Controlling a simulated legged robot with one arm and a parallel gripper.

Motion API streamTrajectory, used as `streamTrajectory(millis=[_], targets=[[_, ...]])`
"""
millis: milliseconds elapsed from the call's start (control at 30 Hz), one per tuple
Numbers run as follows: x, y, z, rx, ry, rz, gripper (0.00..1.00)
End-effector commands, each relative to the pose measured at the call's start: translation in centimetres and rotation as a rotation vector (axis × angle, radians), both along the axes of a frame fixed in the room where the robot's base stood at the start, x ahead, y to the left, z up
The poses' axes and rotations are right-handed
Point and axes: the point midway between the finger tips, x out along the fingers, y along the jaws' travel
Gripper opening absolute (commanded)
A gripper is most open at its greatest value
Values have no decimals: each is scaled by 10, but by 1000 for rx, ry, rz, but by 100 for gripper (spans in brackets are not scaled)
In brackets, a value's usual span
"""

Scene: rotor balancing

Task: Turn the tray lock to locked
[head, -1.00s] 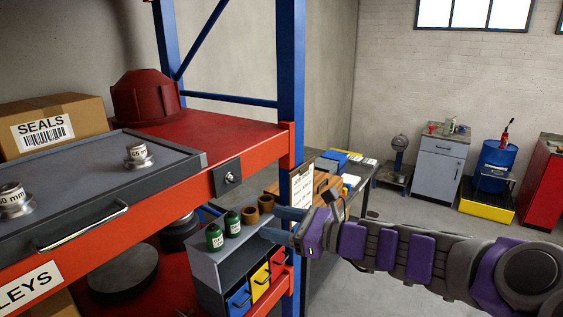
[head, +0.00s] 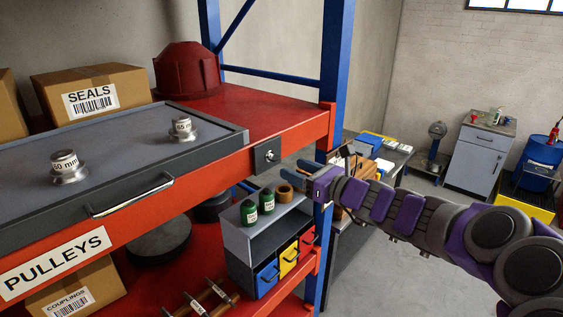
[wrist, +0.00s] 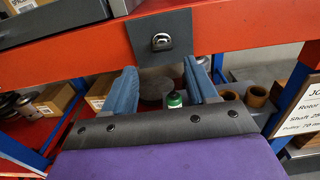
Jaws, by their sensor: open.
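The tray lock (head: 269,155) is a small metal knob on a dark square plate, fixed to the orange shelf beam just right of the tray. It also shows in the wrist view (wrist: 161,41), at top centre. The grey tray (head: 115,160) lies on the upper shelf, with a front handle and two labelled metal pieces on it. My gripper (head: 295,178) is open and empty, just right of and slightly below the lock. In the wrist view its two blue fingers (wrist: 164,88) are spread below the lock, apart from it. I cannot tell the lock's setting.
A blue rack post (head: 334,75) stands close beside my gripper. Below the beam, a grey organizer (head: 238,238) holds green bottles, brown rings and coloured bins. A red housing (head: 187,72) and a SEALS box (head: 90,88) stand behind the tray. Floor is open at right.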

Motion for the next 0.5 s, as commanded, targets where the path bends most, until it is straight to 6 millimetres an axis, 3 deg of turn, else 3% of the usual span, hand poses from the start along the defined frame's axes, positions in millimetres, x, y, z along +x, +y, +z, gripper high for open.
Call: streamTrajectory(millis=[300, 500], targets=[[32, 31, 0, 5, 0, -1, 57], [39, 43, 2, 3, -4, -2, 57]])
